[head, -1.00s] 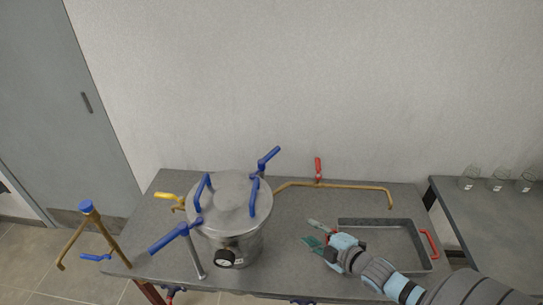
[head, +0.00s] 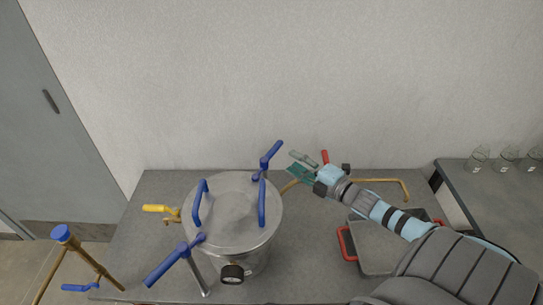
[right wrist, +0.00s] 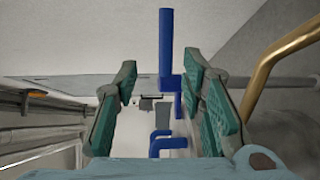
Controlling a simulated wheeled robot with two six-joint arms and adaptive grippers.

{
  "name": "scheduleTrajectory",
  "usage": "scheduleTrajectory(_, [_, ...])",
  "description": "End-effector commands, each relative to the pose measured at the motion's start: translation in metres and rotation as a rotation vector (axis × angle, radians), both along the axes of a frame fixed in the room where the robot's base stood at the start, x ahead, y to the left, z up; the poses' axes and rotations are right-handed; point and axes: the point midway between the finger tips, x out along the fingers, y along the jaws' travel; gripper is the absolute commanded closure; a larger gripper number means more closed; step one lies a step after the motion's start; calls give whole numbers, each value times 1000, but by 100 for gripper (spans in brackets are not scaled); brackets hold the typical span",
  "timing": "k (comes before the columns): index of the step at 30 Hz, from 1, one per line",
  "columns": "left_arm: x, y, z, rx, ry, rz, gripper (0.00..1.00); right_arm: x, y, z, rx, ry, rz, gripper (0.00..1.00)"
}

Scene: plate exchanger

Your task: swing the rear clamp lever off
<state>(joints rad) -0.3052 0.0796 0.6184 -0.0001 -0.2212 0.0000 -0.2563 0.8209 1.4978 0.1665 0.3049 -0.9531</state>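The rear clamp lever (head: 271,153), blue, sticks up and to the right at the back edge of the steel vessel's lid (head: 232,215). In the right wrist view the blue lever (right wrist: 166,42) stands upright between my finger pads, with space on both sides. My right gripper (head: 292,161) is open and empty, just right of the lever in the head view. The front clamp lever (head: 167,265), also blue, angles out at the vessel's front left. Two blue handles (head: 262,203) stand on the lid. My left gripper is not in view.
A brass pipe (head: 380,181) with a red handle (head: 325,156) runs behind my right gripper. A yellow-handled valve (head: 157,208) is left of the vessel. A grey tray (head: 378,262) with red handles lies partly under my right arm. Glass jars (head: 506,158) stand on the right-hand table.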

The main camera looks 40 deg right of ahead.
Motion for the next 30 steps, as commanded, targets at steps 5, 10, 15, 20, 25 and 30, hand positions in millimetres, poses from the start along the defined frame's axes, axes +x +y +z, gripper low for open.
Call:
scheduleTrajectory(5, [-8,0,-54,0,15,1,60,34,6,-18,-1,-3,4,63])
scheduleTrajectory(10, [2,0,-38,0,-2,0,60,58,7,-5,0,-12,-5,63])
scheduleTrajectory(15, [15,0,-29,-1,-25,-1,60,82,11,-6,3,-6,-5,63])
scheduleTrajectory(20, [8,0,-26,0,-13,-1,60,95,14,-10,2,-1,0,63])
scheduleTrajectory(25, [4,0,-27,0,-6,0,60,97,15,-11,1,0,2,63])
scheduleTrajectory(30, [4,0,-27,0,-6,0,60,97,15,-11,0,1,2,76])
